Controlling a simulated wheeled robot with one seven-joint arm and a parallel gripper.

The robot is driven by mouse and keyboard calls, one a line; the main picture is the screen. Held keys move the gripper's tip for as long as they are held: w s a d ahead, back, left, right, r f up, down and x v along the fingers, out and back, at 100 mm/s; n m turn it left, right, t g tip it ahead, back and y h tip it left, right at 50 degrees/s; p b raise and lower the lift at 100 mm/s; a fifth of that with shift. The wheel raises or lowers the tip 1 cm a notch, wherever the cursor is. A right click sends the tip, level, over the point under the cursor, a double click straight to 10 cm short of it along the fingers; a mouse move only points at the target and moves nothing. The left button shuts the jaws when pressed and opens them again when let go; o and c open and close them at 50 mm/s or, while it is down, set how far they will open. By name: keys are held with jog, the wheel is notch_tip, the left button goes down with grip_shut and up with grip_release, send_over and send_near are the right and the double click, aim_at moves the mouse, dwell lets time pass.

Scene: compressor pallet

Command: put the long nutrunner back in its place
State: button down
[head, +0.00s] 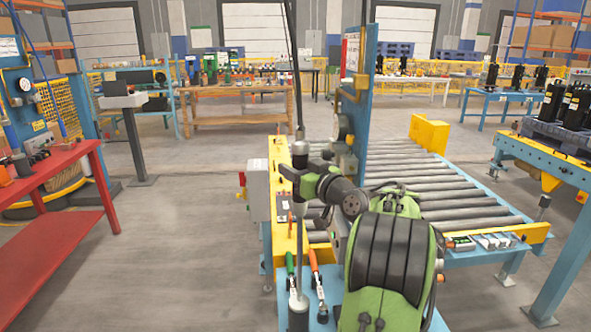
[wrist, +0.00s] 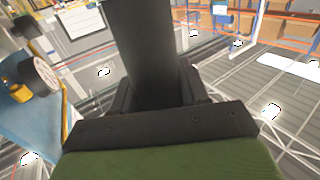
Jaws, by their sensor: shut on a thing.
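My gripper (head: 292,172) is shut on a long dark upright tool, the long nutrunner (head: 298,240), at the left end of the roller conveyor. Its thin grey shaft runs straight down below the jaws. In the wrist view, the dark body of the nutrunner (wrist: 150,50) stands between the jaws (wrist: 158,100). A grey cylinder (head: 298,315) shows at the shaft's lower end. I cannot tell whether it is part of the tool or a holder around it. My green and black arm hides part of the area to the right.
A green-handled tool (head: 290,265) and an orange-handled tool (head: 314,262) are close beside the shaft. A blue post (head: 362,100) with a gauge rises behind my gripper. The roller conveyor (head: 450,190) lies to the right. A red table (head: 45,225) stands left, with clear floor between.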

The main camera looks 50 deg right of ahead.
jog(key=shift+c, duration=2.4)
grip_release()
jog(key=shift+a+r, duration=0.1)
jog(key=shift+r, duration=0.05)
jog(key=shift+s+f, duration=0.1)
jog(key=shift+f, duration=0.15)
jog(key=s+a+b, duration=0.2)
jog(key=s, duration=1.3)
jog(key=shift+s, duration=0.25)
